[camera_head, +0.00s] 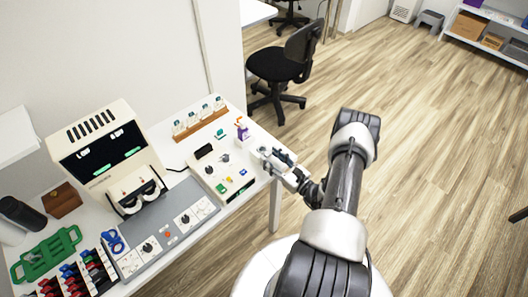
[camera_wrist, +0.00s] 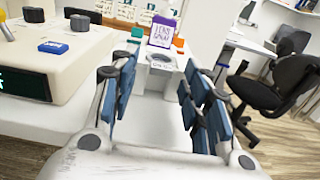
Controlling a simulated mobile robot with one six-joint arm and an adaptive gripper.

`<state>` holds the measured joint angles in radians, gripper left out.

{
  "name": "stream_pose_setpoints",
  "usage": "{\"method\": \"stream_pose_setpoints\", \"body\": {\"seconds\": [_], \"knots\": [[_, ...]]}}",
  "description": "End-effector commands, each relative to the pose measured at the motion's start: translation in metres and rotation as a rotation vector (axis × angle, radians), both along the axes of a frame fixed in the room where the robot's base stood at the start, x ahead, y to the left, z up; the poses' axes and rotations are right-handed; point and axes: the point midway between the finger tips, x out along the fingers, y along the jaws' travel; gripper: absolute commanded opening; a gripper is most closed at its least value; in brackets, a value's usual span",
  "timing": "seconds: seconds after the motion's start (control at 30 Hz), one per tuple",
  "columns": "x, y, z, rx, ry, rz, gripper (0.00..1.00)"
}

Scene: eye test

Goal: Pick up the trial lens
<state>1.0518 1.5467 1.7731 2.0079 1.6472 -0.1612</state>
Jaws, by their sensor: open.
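My gripper (camera_wrist: 160,92) is open at the right edge of the white table, its blue-padded fingers apart. It also shows in the head view (camera_head: 279,161). No trial lens can be told with certainty. Straight ahead between the fingers in the wrist view is a small white block (camera_wrist: 161,63) with dark round marks on top; I cannot tell whether a lens is there. Just behind it stands a purple and white lens spray box (camera_wrist: 162,31), also seen in the head view (camera_head: 242,134), with a small orange piece (camera_wrist: 178,42) beside it. Nothing is visibly held.
A cream device with knobs (camera_head: 209,153) stands close left of the gripper. Behind is a wooden rack (camera_head: 200,122) with several bottles. Red, blue and black handled pieces (camera_head: 72,278) fill a rack at front left. A black chair (camera_head: 280,64) stands beyond the table; floor at right is free.

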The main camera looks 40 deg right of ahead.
Motion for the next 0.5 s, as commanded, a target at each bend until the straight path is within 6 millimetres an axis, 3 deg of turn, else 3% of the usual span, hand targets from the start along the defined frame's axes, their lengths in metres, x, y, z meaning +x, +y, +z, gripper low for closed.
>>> {"method": "stream_pose_setpoints", "body": {"seconds": [0.17,0.5], "knots": [[-0.0002,-0.0004,0.0003,0.000,0.000,-0.001,0.43],[-0.0004,-0.0003,0.0001,0.000,0.000,-0.001,0.20]]}}
